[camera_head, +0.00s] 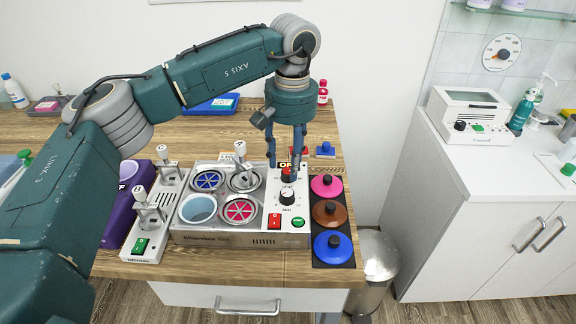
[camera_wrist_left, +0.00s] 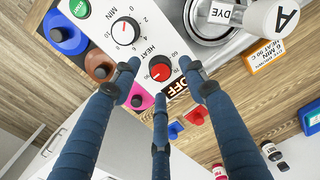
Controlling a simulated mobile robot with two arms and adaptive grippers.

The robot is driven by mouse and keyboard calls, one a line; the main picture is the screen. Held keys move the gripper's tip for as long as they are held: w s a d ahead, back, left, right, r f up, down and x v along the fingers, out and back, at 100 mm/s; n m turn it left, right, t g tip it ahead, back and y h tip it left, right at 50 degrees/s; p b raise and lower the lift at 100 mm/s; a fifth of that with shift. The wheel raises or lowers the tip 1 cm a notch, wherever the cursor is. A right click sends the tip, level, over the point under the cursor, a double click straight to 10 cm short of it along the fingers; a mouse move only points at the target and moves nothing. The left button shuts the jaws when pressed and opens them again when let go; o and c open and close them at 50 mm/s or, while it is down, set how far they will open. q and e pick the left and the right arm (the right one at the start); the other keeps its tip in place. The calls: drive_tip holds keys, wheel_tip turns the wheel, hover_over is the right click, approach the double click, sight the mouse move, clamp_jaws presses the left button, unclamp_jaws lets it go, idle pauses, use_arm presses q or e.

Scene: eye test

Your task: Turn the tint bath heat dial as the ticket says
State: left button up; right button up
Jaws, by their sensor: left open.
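The red heat dial (camera_wrist_left: 160,72) sits on the white control panel of the tint bath (camera_head: 240,240), beside the word HEAT. Its pointer setting is too small to read surely. The dial shows partly behind the fingers in the head view (camera_head: 288,175). My left gripper (camera_head: 286,167) is open and points down over the panel. In the wrist view its three fingers (camera_wrist_left: 160,80) are spread around the dial; I cannot tell whether they touch it. An orange ticket (camera_wrist_left: 268,58) seems to read dye brown, 6 min, heat 90 C. My right gripper is not in view.
A red switch (camera_head: 274,222) and green button (camera_head: 298,222) are nearer the front. Pink (camera_head: 322,190), brown (camera_head: 325,217) and blue (camera_head: 326,250) lids lie to the right.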

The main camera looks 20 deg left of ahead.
use_arm(q)
wheel_tip(320, 180, up, 10)
drive_tip(key=shift+d, duration=0.15)
drive_tip(key=shift+f, duration=0.1)
